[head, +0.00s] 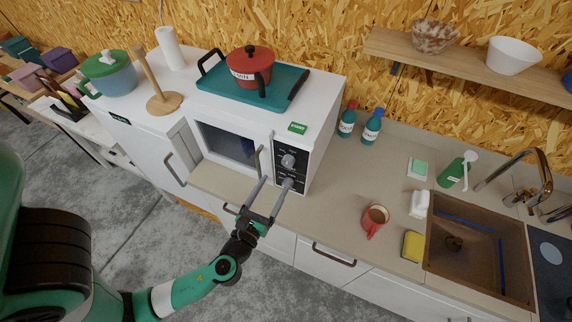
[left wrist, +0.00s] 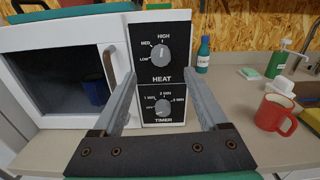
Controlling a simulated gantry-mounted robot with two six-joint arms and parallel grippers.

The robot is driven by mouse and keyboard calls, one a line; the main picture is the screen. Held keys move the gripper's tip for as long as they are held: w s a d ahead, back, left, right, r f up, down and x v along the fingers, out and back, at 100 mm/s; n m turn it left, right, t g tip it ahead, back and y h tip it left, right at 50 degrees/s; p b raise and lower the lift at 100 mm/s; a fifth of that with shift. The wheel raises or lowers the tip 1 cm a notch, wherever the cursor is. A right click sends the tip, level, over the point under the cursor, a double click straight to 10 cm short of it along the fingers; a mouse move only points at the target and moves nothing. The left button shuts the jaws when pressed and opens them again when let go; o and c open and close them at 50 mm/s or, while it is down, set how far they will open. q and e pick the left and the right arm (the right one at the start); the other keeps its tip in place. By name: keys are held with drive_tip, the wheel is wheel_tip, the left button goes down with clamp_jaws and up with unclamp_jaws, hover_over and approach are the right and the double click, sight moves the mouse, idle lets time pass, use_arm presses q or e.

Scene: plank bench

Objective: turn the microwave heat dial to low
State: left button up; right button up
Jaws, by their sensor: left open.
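The white microwave (head: 315,138) stands on the counter with a black control panel on its right side. The grey heat dial (left wrist: 160,55) is the upper knob, with LOW, MED and HIGH marked around its left and top. Its pointer seems to point up toward HIGH. It also shows in the head view (head: 288,161). The timer dial (left wrist: 162,107) is below it. My left gripper (head: 276,182) is open and empty in front of the panel, its fingers spread to either side of the dials in the left wrist view (left wrist: 160,80). My right gripper is not in view.
The microwave door handle (head: 258,161) is just left of the panel. A teal tray (head: 212,84) with a red pot (head: 250,66) sits on top. A red mug (head: 374,220), bottles (head: 371,127) and a sink (head: 480,285) are to the right. Counter between panel and mug is clear.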

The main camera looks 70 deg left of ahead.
sight(286, 164)
use_arm(q)
drive_tip(key=x, duration=0.9)
drive_tip(key=shift+w+a+p, duration=0.2)
drive_tip(key=shift+w+p, duration=0.1)
drive_tip(key=shift+p, duration=0.1)
clamp_jaws()
